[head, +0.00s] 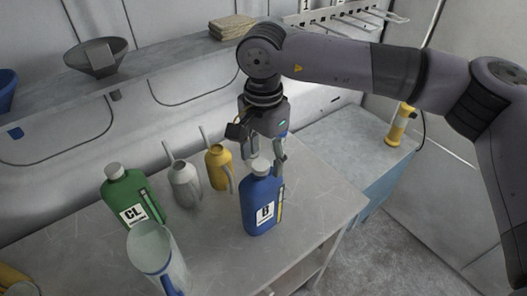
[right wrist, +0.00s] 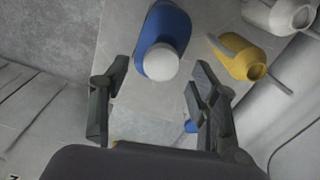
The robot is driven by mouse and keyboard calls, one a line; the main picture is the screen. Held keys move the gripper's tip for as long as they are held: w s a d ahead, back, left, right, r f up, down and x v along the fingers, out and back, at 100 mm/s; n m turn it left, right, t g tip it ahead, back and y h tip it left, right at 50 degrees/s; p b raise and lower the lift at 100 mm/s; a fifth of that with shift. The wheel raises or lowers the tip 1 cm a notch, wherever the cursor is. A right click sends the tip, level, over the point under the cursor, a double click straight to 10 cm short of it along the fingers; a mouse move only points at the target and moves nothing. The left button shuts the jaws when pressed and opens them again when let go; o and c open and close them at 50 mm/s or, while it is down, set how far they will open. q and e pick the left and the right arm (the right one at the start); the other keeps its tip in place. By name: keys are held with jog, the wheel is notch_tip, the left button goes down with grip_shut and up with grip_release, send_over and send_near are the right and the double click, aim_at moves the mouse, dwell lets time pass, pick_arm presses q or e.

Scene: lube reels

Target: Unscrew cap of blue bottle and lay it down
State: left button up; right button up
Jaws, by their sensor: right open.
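The blue bottle (head: 261,204) stands upright on the grey table, with a white label marked B and a yellow strip on its side. Its pale cap (head: 260,166) is on top. My right gripper (head: 265,158) is just above and behind the cap in the head view. In the right wrist view the open fingers (right wrist: 155,100) are spread, and the white cap (right wrist: 161,62) on the blue bottle (right wrist: 166,28) shows beyond the gap between them. Nothing is between the fingers. My left gripper is not in view.
A green bottle (head: 131,199) marked CL, a grey can (head: 185,184) and a yellow can (head: 218,167) stand left of the blue bottle. A clear jug (head: 155,252) is at the front. Bare table (head: 325,200) lies to the right.

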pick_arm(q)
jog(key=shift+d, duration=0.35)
pick_arm(e)
jog(key=shift+f, duration=0.2)
jog(key=shift+c, duration=0.6)
jog(key=c, duration=1.1)
jog(key=n+b, duration=0.1)
jog(key=n, duration=0.2)
jog(key=shift+w+a+f, duration=0.1)
jog(key=shift+f, duration=0.05)
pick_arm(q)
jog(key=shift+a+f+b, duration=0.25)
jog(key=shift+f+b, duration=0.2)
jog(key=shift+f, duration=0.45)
pick_arm(e)
jog(key=shift+n, duration=1.1)
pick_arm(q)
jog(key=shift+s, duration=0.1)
